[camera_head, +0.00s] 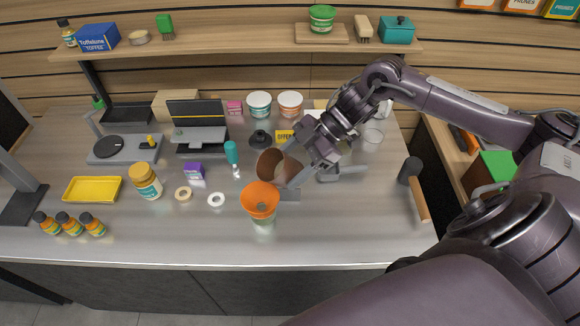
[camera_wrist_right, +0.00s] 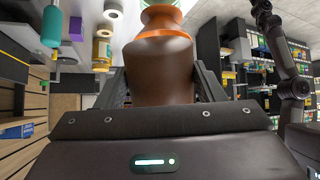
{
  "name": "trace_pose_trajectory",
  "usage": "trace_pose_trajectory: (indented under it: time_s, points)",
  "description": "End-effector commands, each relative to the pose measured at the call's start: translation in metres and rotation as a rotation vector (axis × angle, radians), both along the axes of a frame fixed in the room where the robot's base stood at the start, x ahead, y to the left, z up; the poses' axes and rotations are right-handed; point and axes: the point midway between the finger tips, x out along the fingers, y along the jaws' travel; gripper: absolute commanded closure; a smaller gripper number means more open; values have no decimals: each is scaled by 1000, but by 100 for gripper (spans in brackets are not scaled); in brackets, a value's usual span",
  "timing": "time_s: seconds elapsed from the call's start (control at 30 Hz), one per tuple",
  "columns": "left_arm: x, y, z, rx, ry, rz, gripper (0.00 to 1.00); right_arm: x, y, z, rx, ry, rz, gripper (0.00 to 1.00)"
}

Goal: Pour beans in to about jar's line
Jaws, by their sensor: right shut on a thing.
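An orange funnel (camera_head: 260,198) sits in the mouth of a clear jar (camera_head: 264,226) near the front middle of the counter. The jar's line and any beans inside are too small to tell. My right gripper (camera_head: 289,180) is shut on a brown cup (camera_head: 268,164), which is tilted just behind and above the funnel. In the right wrist view the brown cup (camera_wrist_right: 160,68) is between the fingers, with the orange funnel (camera_wrist_right: 161,18) just beyond it. I cannot tell whether beans are in the cup or falling. My left gripper is out of view.
A yellow-lidded jar (camera_head: 146,182), a yellow tray (camera_head: 92,189) and several small bottles (camera_head: 69,224) stand to the left. A black-and-wood mallet (camera_head: 413,182) lies right.

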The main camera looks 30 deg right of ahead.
Motion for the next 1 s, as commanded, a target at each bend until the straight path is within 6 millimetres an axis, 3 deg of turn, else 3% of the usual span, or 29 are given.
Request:
trace_pose_trajectory:
  time_s: [0.17, 0.47, 0.83, 1.0]
  points:
    - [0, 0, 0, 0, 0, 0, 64, 0, 0, 0, 2, 0, 0, 67]
    - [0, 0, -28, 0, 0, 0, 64, 0, -14, -36, 243, -25, -3, 67]
    - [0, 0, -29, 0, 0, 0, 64, 1, -17, -36, 298, -38, 1, 67]
    - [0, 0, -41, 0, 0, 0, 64, 0, -21, -49, 326, -38, -1, 67]
